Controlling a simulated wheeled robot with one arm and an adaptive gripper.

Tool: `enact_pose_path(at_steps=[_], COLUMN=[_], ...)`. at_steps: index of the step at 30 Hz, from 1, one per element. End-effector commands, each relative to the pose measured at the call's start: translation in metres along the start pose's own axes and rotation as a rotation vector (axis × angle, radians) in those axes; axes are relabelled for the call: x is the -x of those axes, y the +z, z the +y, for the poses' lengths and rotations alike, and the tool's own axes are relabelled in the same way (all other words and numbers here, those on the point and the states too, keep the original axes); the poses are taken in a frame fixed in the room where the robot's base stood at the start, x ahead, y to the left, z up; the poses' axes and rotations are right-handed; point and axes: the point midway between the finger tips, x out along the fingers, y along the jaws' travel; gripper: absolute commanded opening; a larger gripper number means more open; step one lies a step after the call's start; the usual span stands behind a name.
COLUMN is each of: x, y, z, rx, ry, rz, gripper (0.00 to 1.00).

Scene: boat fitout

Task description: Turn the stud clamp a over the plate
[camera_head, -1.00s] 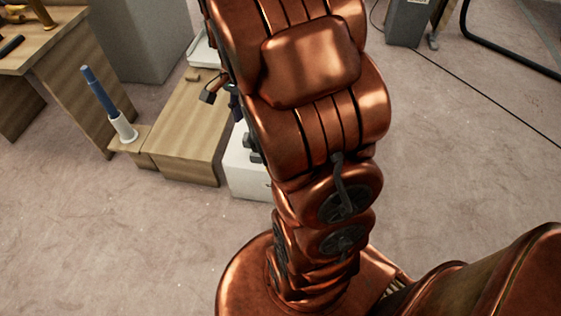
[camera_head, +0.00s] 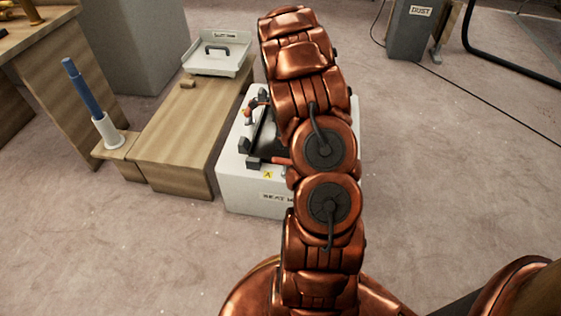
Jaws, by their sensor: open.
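A white block (camera_head: 237,187) with a label reading "SEAT" and a yellow "A" tag stands on the floor, partly behind my arm. A dark plate (camera_head: 266,137) lies on its top, much of it hidden by my arm. Beside the "A" tag is a small dark clamp (camera_head: 254,163) with an orange-red part pointing right; it looks like stud clamp a. Whether it lies over the plate is too small to tell. My gripper is not visible; my arm hides that region.
A low wooden bench (camera_head: 180,150) stands left of the block, with a white tray (camera_head: 217,55) at its far end. A blue rod rises from a white holder (camera_head: 110,132). A grey "DUST" bin (camera_head: 412,30) stands at the back right.

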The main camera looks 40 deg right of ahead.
Motion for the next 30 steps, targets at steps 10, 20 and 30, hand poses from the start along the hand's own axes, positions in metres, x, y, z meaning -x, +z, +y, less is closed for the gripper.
enact_pose_path(at_steps=[10, 20, 30], x=[-0.032, -0.075, -0.079], y=[-0.001, -0.001, 0.000], z=[-0.001, 0.000, 0.000], rx=[-0.004, -0.003, -0.002], ry=[0.001, 0.003, 0.001], rz=[0.000, 0.000, 0.000], gripper=[0.49, 0.49, 0.47])
